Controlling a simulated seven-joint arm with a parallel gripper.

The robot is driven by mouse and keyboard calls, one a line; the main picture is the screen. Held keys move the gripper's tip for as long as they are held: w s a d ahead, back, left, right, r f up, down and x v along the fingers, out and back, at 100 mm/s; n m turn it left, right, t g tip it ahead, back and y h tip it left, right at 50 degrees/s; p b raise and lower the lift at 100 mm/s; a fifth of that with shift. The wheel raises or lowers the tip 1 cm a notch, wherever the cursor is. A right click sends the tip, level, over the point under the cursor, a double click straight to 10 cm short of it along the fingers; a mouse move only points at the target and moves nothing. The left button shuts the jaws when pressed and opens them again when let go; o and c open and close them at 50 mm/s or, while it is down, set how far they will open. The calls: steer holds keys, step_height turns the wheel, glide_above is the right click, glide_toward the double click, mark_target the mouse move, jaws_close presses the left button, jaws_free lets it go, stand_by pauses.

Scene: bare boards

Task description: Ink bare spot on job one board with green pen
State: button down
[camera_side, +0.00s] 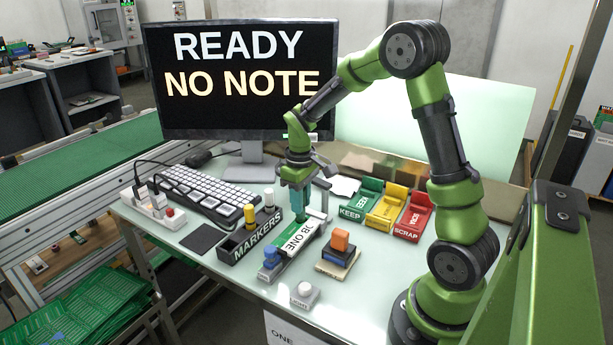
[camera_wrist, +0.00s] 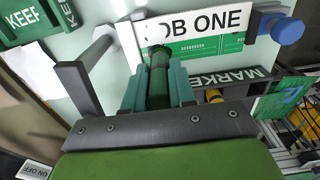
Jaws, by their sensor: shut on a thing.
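My gripper (camera_side: 298,204) is over the far end of the job one board, pointing down. In the wrist view, my gripper (camera_wrist: 158,88) is shut on a dark green pen (camera_wrist: 159,76), held between its teal fingers. The bare spot is not visible to me.
The markers rack (camera_side: 240,247) stands left of the board with a yellow and a white marker in it. Green keep (camera_side: 356,208), yellow (camera_side: 386,213) and red scrap (camera_side: 411,222) trays lie to the right. An orange-handled stamp (camera_side: 340,241) and a light button (camera_side: 304,295) stand nearby. The screen (camera_side: 240,75) reads READY, NO NOTE.

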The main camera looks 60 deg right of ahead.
steer(key=shift+f, duration=0.1)
steer(key=shift+r, duration=3.6)
